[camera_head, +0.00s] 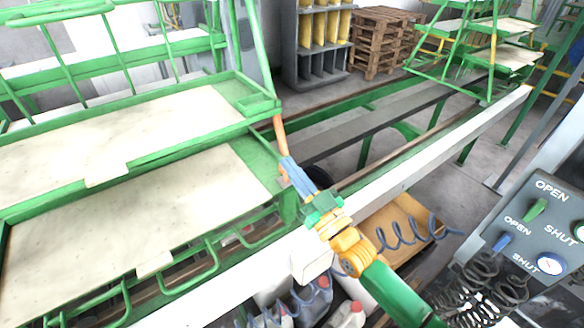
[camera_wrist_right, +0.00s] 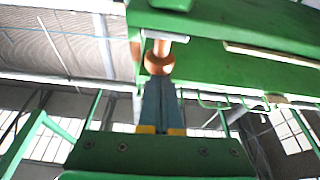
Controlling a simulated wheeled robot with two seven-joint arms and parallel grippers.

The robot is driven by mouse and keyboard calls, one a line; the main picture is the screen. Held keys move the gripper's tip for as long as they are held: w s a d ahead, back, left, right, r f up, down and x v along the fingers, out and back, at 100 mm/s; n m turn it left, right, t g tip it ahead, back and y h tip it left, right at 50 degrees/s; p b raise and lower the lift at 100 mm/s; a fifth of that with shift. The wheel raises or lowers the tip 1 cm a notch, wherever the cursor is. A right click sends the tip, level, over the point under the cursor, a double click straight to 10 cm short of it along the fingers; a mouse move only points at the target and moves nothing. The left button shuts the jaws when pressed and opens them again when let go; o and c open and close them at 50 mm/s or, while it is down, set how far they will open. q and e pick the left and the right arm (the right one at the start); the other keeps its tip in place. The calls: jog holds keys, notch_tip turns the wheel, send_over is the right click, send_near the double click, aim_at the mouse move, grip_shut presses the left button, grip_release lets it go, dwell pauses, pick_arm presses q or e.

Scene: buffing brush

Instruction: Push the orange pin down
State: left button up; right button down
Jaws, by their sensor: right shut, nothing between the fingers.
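The orange pin (camera_head: 280,134) stands as a slim orange-brown rod at the near right corner of the green rack (camera_head: 262,107). In the right wrist view, the pin's rounded orange end (camera_wrist_right: 157,62) shows against the green frame, right beyond the fingertips. My right gripper (camera_head: 288,166) has blue-grey fingers, which lie together with nothing between them. It also shows in the right wrist view (camera_wrist_right: 160,84). Its tips are close to the pin's lower end; I cannot tell whether they touch it. My left gripper is not in view.
Pale boards (camera_head: 120,135) lie on the rack's shelves at left. A long white beam (camera_head: 400,172) runs under my right arm. A control panel (camera_head: 540,225) with levers is at right. Wooden pallets (camera_head: 383,42) and a grey bin rack (camera_head: 318,45) stand behind.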

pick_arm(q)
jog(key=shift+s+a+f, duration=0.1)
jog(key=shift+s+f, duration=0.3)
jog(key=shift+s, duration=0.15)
pick_arm(e)
jog(key=r+v, duration=0.2)
jog(key=v, duration=0.7)
jog(key=shift+s, duration=0.6)
jog(key=shift+d, duration=0.2)
